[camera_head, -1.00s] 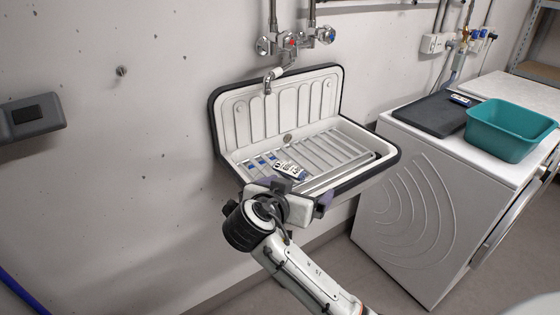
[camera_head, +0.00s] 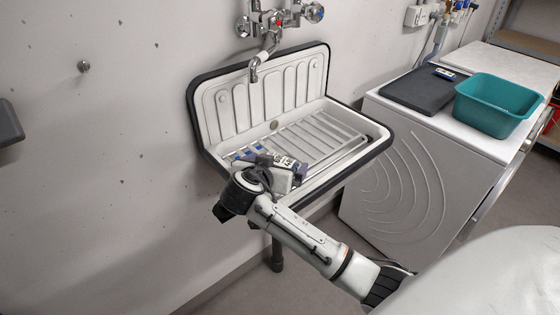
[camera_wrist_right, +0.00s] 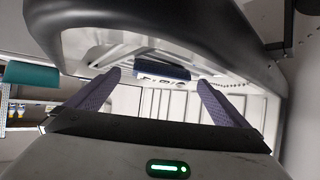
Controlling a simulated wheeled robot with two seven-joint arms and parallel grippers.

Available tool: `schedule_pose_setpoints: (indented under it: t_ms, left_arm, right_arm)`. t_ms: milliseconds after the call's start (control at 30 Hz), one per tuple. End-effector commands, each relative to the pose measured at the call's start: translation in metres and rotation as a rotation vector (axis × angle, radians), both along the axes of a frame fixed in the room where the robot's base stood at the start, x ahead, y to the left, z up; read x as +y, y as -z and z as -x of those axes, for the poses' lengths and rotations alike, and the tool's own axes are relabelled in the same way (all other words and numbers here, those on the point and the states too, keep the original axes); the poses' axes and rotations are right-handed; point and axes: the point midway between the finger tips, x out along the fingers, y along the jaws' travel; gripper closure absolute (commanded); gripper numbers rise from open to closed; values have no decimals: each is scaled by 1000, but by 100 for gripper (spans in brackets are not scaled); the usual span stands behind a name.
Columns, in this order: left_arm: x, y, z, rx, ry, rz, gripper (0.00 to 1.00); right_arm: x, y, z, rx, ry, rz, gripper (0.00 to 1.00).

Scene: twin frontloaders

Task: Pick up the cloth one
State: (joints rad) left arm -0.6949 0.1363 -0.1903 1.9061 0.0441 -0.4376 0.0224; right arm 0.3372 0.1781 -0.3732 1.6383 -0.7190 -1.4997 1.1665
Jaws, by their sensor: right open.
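A small white item with dark markings (camera_head: 284,160) lies in the wall-mounted sink (camera_head: 374,147), partly hidden by my right gripper. Left of it, a flat thing with blue and white patches (camera_head: 240,154) shows in part. I cannot tell which of them is cloth. My right gripper (camera_head: 281,167) is over the sink's front left part, its fingers apart. In the right wrist view a dark blue thing with white marks (camera_wrist_right: 162,72) lies ahead, between the two purple fingers (camera_wrist_right: 159,78). Nothing is held, and contact is not visible. My left gripper is out of view.
A tap (camera_head: 263,55) hangs over the sink from the wall. The sink's raised dark rim is close to my right gripper. A white frontloader (camera_head: 385,185) stands to the right, with a dark slab (camera_head: 420,90) and a teal basin (camera_head: 490,105) on top.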

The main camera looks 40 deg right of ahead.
Motion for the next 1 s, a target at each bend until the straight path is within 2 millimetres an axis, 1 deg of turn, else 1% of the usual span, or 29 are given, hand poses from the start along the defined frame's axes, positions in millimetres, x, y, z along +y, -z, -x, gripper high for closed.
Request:
schedule_pose_setpoints:
  t_ms: [33, 133, 400, 667, 900, 1000]
  left_arm:
    - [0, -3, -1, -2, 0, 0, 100]
    - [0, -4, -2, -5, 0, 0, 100]
    - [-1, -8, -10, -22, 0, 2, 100]
    - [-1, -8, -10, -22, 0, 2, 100]
    - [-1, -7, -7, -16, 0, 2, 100]
    - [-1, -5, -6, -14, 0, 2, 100]
  right_arm:
    - [-6, 2, -5, 1, 0, 3, 1]
    - [-11, 6, -10, -2, -1, 1, 1]
    - [-13, 9, -11, -1, -1, -1, 1]
    - [-12, 9, -11, -1, -1, -1, 45]
    - [-12, 7, -11, -2, -1, 0, 45]
    - [-12, 0, -12, -5, -3, -2, 45]
